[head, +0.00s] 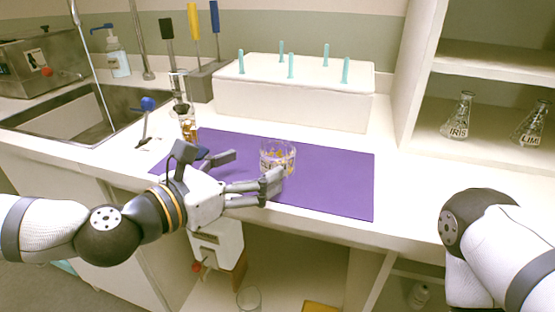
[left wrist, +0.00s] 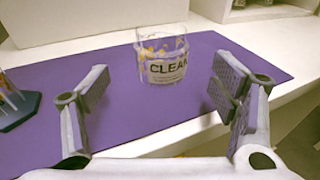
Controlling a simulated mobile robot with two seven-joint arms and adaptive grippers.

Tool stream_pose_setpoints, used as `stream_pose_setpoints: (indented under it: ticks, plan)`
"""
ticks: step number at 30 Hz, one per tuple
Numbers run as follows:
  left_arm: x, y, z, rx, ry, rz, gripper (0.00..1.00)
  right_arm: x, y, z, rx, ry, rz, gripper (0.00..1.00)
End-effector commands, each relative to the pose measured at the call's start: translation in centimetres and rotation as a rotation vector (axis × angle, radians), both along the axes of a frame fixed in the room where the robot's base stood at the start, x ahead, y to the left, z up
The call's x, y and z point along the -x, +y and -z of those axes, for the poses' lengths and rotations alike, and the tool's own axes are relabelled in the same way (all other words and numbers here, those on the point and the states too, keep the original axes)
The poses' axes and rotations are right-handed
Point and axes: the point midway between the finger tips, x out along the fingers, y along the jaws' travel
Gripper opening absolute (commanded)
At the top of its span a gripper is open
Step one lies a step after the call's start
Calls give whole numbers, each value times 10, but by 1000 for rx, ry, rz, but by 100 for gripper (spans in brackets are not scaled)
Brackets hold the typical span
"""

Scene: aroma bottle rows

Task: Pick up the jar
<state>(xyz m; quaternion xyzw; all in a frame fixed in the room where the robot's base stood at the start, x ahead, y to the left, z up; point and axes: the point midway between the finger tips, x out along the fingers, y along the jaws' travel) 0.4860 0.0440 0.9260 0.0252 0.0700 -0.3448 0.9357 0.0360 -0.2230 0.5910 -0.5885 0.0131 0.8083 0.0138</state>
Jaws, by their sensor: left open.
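The jar (head: 278,153) is a clear glass vessel with a white label and yellowish bits in it, standing upright on the purple mat (head: 340,185). In the left wrist view the jar (left wrist: 162,55) shows its label reading "CLEAN". My left gripper (head: 252,172) is open at the front of the mat, with one finger partly in front of the jar in the head view. In the left wrist view the jar stands beyond and between the two spread fingers (left wrist: 160,95), apart from them. My right gripper is not in view; only part of my right arm shows.
A white box with teal pegs (head: 295,92) stands behind the mat. A glass with amber liquid (head: 188,125) stands at the mat's back left, near the sink (head: 75,115). Labelled flasks (head: 457,118) stand on the right shelf. The mat's right part is clear.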

Motion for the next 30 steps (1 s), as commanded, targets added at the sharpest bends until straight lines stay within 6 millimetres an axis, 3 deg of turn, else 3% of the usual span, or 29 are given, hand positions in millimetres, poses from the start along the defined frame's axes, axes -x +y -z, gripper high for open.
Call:
stream_pose_setpoints:
  ticks: [9,16,23,30]
  plan:
    - [-37,-34,14,-2,0,1,80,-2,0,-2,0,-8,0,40]
    - [-39,-35,15,-2,1,0,80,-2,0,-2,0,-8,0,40]
    - [-39,-35,15,-2,1,0,30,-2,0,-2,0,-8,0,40]
    - [-39,-35,14,-1,0,0,26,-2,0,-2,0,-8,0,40]
